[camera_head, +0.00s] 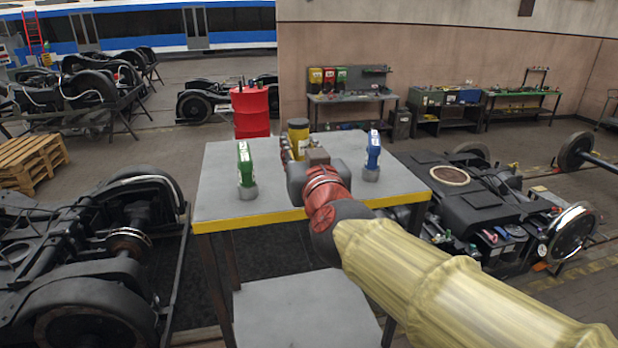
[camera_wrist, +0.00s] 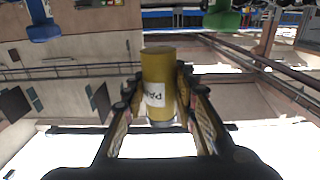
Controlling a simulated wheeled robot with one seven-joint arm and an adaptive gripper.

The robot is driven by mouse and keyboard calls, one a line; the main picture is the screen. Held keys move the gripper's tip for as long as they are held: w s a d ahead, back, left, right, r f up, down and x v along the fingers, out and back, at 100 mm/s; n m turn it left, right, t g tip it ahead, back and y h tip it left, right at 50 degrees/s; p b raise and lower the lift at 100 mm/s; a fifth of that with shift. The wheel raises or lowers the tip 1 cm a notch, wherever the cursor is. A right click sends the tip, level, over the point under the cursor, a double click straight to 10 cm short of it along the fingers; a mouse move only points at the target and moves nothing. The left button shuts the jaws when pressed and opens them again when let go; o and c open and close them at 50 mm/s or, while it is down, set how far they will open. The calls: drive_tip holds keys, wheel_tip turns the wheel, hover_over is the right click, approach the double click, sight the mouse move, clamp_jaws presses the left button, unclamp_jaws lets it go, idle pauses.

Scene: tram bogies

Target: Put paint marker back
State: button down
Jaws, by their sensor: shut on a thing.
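The paint marker is a thick yellow cylinder (camera_wrist: 158,75) with a white label, upside down in the wrist view. My gripper (camera_wrist: 158,92) is shut on it, with one finger on each side. In the head view the yellow marker (camera_head: 298,130) stands roughly upright over the far middle of the grey table (camera_head: 220,203). My gripper and arm cover its lower part, so I cannot tell whether it touches anything below. A green item (camera_head: 245,160) sits in a grey round base on the left of the table. A blue item (camera_head: 373,148) sits in a similar base on the right.
Black bogies stand to the left (camera_head: 80,275) and right (camera_head: 490,205). The table has a yellow front edge and a lower shelf (camera_head: 305,310). Its top is clear between the green item and my arm.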

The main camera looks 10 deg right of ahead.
drive_tip(key=w+d+f, duration=0.2)
drive_tip(key=w, duration=0.2)
drive_tip(key=w+d+f, duration=0.2)
drive_tip(key=w+f, duration=0.1)
drive_tip(key=w+d+f+b, duration=0.1)
drive_tip(key=w+f, duration=0.2)
drive_tip(key=w, duration=0.1)
drive_tip(key=shift+w+d+f, duration=0.25)
drive_tip(key=shift+w+d, duration=0.05)
drive_tip(key=shift+d, duration=0.1)
drive_tip(key=shift+w+d+f, duration=0.15)
drive_tip(key=shift+d+f, duration=0.05)
drive_tip(key=shift+f, duration=0.35)
drive_tip(key=f, duration=0.3)
drive_tip(key=shift+w+p, duration=0.2)
drive_tip(key=shift+p, duration=0.2)
drive_tip(key=shift+s, duration=0.15)
drive_tip(key=shift+f, duration=0.25)
drive_tip(key=c, duration=1.4)
unclamp_jaws()
drive_tip(key=shift+r, duration=0.15)
